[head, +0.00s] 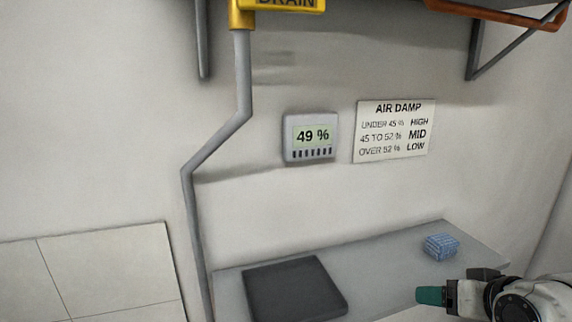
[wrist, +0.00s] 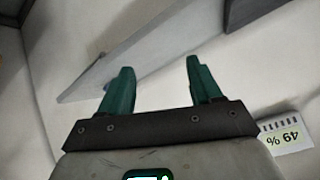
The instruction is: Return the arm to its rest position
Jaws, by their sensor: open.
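My gripper (head: 432,295) shows at the lower right in the head view, with a green fingertip pointing left above the grey bench. In the wrist view my gripper (wrist: 160,85) has two green fingers spread apart with nothing between them. A grey panel or shelf shows beyond the fingers in that view. My arm reaches in from the right edge of the head view.
A grey bench (head: 385,262) bears a dark flat mat (head: 293,287) and a small blue patterned block (head: 440,247). The wall holds a meter (head: 311,136) reading 49 %, an AIR DAMP sign (head: 393,131) and a grey pipe (head: 216,140) under a yellow DRAIN box (head: 280,5).

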